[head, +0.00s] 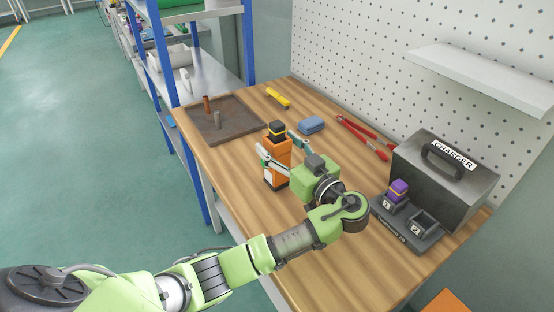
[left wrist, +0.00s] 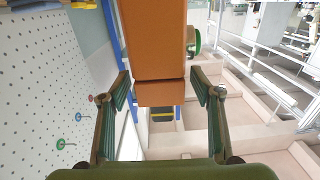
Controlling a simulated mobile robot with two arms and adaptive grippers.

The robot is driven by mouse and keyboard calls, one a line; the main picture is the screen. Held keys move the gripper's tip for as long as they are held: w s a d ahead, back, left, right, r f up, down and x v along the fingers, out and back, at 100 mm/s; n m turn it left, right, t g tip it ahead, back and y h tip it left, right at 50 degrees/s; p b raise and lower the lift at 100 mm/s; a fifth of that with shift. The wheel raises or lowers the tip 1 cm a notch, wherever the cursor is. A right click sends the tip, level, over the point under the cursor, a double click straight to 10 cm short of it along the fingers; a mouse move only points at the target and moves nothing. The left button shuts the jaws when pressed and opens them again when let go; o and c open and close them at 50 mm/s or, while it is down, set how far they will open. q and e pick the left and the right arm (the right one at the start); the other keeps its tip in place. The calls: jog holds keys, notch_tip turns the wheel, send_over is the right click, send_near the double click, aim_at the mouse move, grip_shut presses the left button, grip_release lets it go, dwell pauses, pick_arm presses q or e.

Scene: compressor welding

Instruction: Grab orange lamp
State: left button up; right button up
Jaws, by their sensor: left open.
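The orange lamp (head: 277,160) stands upright on the wooden table, with a black top that has a yellow band. My left gripper (head: 279,146) is open at the lamp, with one finger on each side of it. In the left wrist view the orange body (left wrist: 156,45) lies between the two spread green fingers, with visible gaps on both sides. The part of the lamp facing the palm is partly hidden by the gripper in the head view. My right gripper is not in view.
A charger (head: 445,180) with a purple-topped item (head: 398,190) in its dock stands at right. Red pliers (head: 365,132), a blue block (head: 311,124), a yellow tool (head: 278,98) and a brown tray (head: 240,125) with pegs lie farther back. The table's left front is clear.

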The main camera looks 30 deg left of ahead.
pick_arm(q)
jog(key=shift+w+a, duration=0.25)
jog(key=shift+a, duration=0.25)
jog(key=shift+d, duration=0.1)
grip_shut()
jog(key=shift+r, duration=0.1)
